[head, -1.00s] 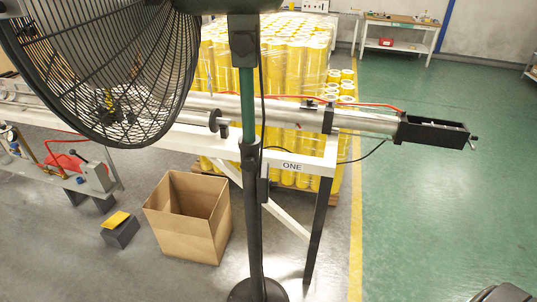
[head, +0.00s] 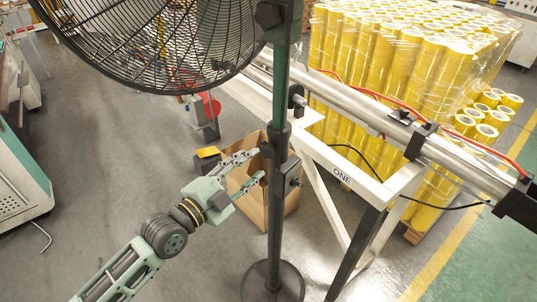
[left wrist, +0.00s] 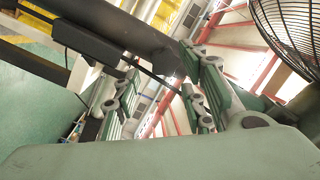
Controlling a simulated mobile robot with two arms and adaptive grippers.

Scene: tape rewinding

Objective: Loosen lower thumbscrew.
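The pedestal fan's pole (head: 276,220) stands upright at the centre of the head view. A dark collar (head: 281,137) sits partway up it. A small dark knob (head: 267,150), apparently the lower thumbscrew, sticks out on the collar's left side. My left gripper (head: 258,164) is open, with its fingertips just left of the pole, near this knob. I cannot tell whether they touch. In the left wrist view, the fingers (left wrist: 160,95) are apart with nothing clearly between them, and the dark pole (left wrist: 135,40) crosses beyond them. My right gripper is not in view.
The fan cage (head: 165,40) hangs above and left of my left gripper. A dark box (head: 289,176) is fixed on the pole below the collar. A cardboard box (head: 250,205) is behind the gripper. A white frame (head: 385,190) and wrapped yellow rolls (head: 400,70) stand right.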

